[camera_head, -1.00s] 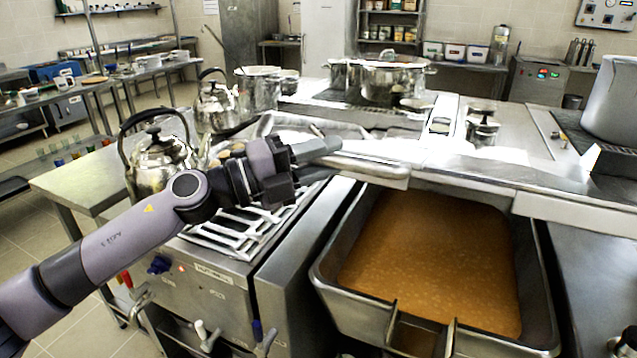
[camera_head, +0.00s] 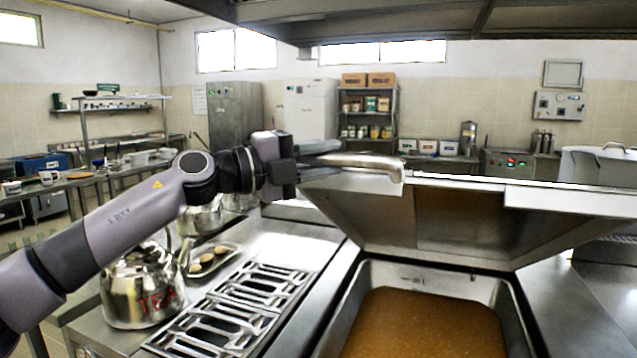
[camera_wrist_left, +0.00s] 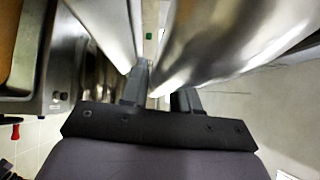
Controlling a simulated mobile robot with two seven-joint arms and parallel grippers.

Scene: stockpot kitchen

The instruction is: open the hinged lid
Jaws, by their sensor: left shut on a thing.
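The hinged lid (camera_head: 460,222) is a wide steel cover in the head view. It stands tilted up over a rectangular steel pan (camera_head: 345,318), with part of its underside showing. A curved bar handle (camera_head: 365,161) runs along its raised edge at the left. My left gripper (camera_head: 318,160) is at the left end of this handle and is shut on it. The wrist view shows the left gripper's fingers (camera_wrist_left: 160,92) close to shiny curved metal; the exact contact is hard to make out. My right gripper is not in view.
The pan holds orange-brown liquid (camera_head: 425,325). Left of it are a grate (camera_head: 235,310), a kettle (camera_head: 140,290) and a small tray (camera_head: 212,262) of round items. A dark hood (camera_head: 400,18) hangs above. A large pot (camera_head: 600,175) stands at the right.

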